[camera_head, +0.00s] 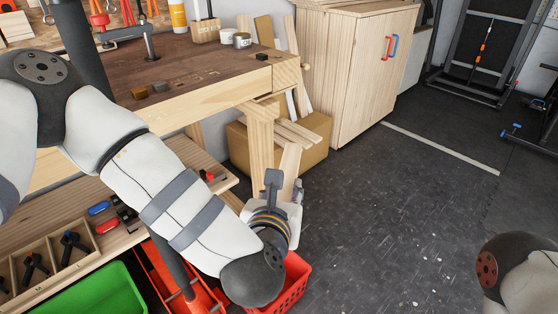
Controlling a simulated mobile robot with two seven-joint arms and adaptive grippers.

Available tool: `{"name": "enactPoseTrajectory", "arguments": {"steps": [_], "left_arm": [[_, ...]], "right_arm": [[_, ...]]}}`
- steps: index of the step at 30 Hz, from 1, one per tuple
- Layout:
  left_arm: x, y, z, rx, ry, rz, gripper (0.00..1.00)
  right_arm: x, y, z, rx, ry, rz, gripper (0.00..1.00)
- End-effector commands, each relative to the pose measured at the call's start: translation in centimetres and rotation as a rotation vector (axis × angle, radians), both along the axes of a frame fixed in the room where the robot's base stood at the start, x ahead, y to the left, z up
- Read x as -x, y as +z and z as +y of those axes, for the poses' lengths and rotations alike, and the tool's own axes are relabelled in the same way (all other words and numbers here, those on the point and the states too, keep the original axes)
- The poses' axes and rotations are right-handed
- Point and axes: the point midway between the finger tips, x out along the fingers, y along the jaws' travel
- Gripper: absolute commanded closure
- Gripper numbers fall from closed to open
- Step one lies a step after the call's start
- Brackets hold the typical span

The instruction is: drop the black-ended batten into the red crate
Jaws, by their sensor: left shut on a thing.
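My left gripper (274,181) reaches over the floor just beyond the workbench's right end, seen mostly from behind. It is shut on a pale wooden batten (290,160), which shows just beyond the fingers. The batten's black end is not visible; the gripper and wrist hide its lower part. The red crate (295,285) stands below the left wrist, partly covered by it. Only its right side and part of its rim show. My right gripper is out of the picture; only part of the right arm shows at the lower right.
A workbench (190,65) fills the upper left. A green crate (100,292) and another red bin (165,275) stand by its lower shelf. A cardboard box (315,140) with wood pieces stands behind the gripper, beside a wooden cabinet (355,75). The floor to the right is clear.

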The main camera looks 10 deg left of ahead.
Motion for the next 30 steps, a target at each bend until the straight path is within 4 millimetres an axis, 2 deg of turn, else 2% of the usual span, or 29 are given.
{"name": "enactPoseTrajectory", "arguments": {"steps": [1, 4, 8, 12, 15, 18, 21, 24, 30], "left_arm": [[-0.6, -6.0, 0.3, 0.002, 0.011, 0.029, 0.99], [-2.7, -12.1, 1.2, 0.002, 0.029, 0.025, 0.99], [-5.5, -19.9, 3.4, -0.001, 0.061, 0.023, 0.99], [-7.8, -28.1, 6.6, -0.003, 0.1, 0.024, 0.99], [-8.9, -33.5, 8.8, -0.004, 0.121, 0.022, 0.99], [-9.6, -37.6, 10.8, -0.003, 0.136, 0.017, 0.99], [-9.9, -40.2, 12.2, -0.002, 0.146, 0.011, 0.99], [-10.2, -41.3, 12.9, 0.001, 0.15, 0.006, 0.99], [-10.2, -42.3, 13.2, 0.001, 0.151, 0.003, 0.99]], "right_arm": [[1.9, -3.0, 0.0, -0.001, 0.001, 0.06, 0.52], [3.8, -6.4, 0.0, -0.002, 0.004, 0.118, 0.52], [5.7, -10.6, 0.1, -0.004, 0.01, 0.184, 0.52], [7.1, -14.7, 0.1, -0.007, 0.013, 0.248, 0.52], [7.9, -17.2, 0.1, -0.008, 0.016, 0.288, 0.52], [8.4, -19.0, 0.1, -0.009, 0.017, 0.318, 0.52], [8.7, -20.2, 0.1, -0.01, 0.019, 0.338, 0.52], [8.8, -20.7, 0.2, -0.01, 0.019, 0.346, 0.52], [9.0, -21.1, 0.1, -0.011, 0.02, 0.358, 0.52]]}}
